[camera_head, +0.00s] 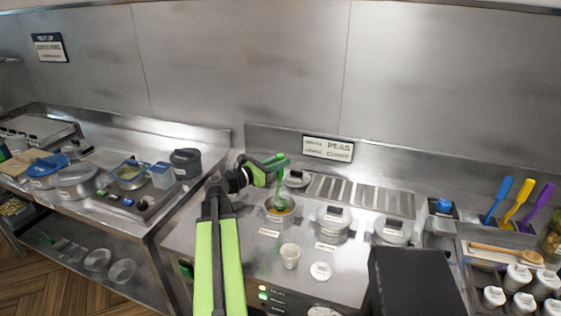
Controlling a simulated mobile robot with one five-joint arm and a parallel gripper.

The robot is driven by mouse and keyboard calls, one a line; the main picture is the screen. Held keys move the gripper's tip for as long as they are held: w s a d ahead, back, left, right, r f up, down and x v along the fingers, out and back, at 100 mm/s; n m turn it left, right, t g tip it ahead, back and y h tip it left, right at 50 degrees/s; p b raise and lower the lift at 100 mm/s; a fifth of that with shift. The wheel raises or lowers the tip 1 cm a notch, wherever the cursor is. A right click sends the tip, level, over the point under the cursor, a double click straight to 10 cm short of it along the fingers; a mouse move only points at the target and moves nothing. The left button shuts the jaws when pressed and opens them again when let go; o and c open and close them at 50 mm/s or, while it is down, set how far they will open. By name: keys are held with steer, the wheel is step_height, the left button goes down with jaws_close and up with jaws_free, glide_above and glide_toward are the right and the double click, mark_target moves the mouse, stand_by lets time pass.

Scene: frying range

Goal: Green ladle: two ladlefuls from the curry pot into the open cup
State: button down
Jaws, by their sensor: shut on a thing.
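My gripper (270,171) is shut on the green ladle (281,187) near its top. The ladle hangs down over an open pot (268,216) sunk in the counter, with orange-brown curry (286,211) showing in it. The ladle's lower end is at the pot's mouth; I cannot tell how deep it reaches or whether it is filled. The open cup (290,256) stands upright on the counter in front of the pot, slightly right. Its inside is too small to judge.
A white lid (321,271) lies right of the cup. Lidded pots (333,219) and (392,231) stand to the right. Blue (497,200), yellow (519,200) and purple (537,205) handles stand at far right. A dark box (412,282) blocks the front right.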

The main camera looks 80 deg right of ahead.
mark_target(280, 183)
step_height(280, 183, down, 9)
steer(key=b, duration=0.8)
steer(key=shift+f, duration=0.1)
step_height(280, 183, up, 16)
steer(key=p, duration=1.6)
steer(key=shift+f, duration=0.25)
steer(key=shift+s, duration=0.1)
